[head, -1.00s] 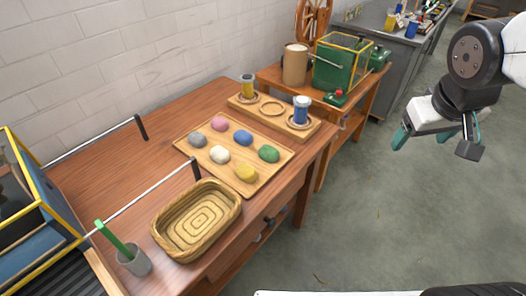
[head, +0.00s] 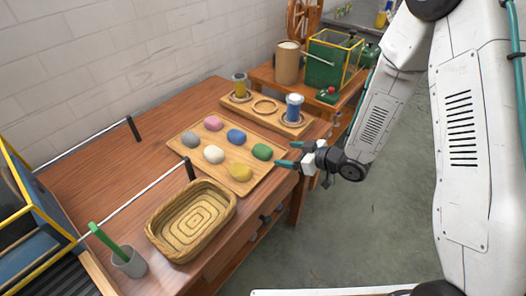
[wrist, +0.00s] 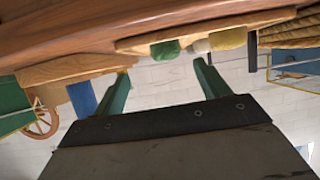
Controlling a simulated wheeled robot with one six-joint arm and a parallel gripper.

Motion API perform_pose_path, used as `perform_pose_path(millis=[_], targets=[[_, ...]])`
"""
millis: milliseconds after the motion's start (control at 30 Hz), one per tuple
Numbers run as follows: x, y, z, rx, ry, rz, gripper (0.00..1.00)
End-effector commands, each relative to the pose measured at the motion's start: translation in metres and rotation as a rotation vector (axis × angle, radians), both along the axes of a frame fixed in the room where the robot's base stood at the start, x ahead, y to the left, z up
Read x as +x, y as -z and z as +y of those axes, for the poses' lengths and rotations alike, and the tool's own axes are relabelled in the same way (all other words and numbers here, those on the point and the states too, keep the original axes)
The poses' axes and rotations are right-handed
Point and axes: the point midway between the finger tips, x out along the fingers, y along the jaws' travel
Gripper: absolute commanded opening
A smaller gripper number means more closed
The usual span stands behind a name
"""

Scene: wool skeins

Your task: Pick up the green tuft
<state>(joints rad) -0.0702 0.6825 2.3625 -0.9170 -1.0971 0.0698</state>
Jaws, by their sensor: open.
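The green tuft (head: 262,152) is a rounded lump at the right corner of a wooden tray (head: 262,171) on the table. It also shows in the wrist view (wrist: 165,49), where the scene appears upside down. My gripper (head: 285,155) has teal fingers, open and empty, just right of the green tuft and pointing toward it. In the wrist view my gripper (wrist: 161,74) has its fingers spread, with the green tuft beyond the gap between them. I cannot tell whether a finger touches the tray.
Grey (head: 191,141), pink (head: 214,123), blue (head: 236,137), white (head: 214,155) and yellow (head: 240,172) tufts share the tray. A spool holder (head: 266,119) with a blue spool (head: 294,107) stands behind. A woven basket (head: 192,222) sits in front.

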Motion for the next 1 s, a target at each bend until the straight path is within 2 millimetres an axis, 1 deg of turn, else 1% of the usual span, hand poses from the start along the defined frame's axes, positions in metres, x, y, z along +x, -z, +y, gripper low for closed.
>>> perform_pose_path(millis=[133,433,600,700,933,967,1000], targets=[[0.001,0.007,0.011,0.026,-0.017,0.000,0.75],[0.015,0.017,0.034,0.025,-0.017,-0.002,0.75],[0.027,0.027,0.055,0.025,-0.017,-0.002,0.75],[0.034,0.031,0.064,0.025,-0.016,-0.001,0.75],[0.035,0.032,0.065,0.025,-0.013,-0.001,0.75],[0.035,0.032,0.065,0.025,-0.013,-0.001,0.66],[0.035,0.032,0.065,0.025,-0.013,-0.001,0.55]])
